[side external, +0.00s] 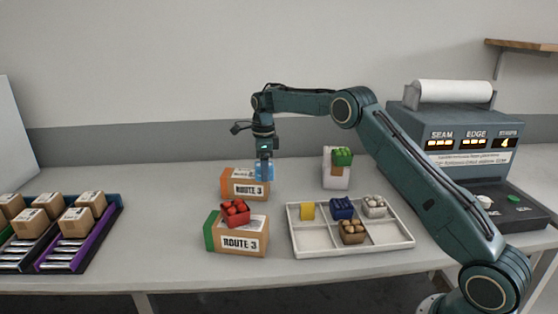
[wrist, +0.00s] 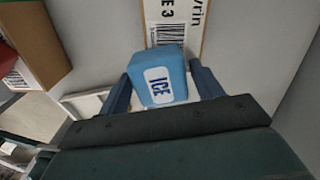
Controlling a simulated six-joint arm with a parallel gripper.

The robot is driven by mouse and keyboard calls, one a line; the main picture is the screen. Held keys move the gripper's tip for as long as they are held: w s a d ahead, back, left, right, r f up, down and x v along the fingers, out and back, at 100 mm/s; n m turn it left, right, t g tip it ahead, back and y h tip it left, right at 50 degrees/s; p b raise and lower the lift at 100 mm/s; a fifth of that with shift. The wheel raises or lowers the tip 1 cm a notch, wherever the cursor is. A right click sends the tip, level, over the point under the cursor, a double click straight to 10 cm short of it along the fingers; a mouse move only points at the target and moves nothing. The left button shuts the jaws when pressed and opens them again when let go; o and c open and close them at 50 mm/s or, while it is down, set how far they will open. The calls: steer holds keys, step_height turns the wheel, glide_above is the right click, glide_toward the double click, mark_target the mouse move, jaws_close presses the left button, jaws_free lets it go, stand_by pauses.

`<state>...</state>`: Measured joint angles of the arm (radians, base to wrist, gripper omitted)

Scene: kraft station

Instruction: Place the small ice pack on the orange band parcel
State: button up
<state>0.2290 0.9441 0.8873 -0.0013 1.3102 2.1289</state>
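My gripper (side external: 264,170) is shut on a small light-blue ice pack, which sits between the two fingers in the wrist view (wrist: 160,82), its ICE label showing. The ice pack (side external: 265,171) is held up at the right part of the orange band parcel (side external: 230,184), a kraft box with a ROUTE 3 label and an orange end. In the wrist view the parcel's labelled face (wrist: 190,12) shows beyond the pack, which hides part of it. I cannot tell whether the pack touches the parcel.
A green band parcel (side external: 238,241) with a red pack (side external: 236,210) on top stands in front. A white tray (side external: 340,245) with several small packs is to the right. A white parcel (side external: 337,178) with a green pack stands behind it. Crates of boxes (side external: 85,250) are at left.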

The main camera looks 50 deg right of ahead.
steer(key=shift+o, duration=0.4)
steer(key=shift+r, duration=0.1)
step_height(320, 180, up, 12)
stand_by(0.9)
steer(key=shift+r, duration=0.1)
stand_by(0.5)
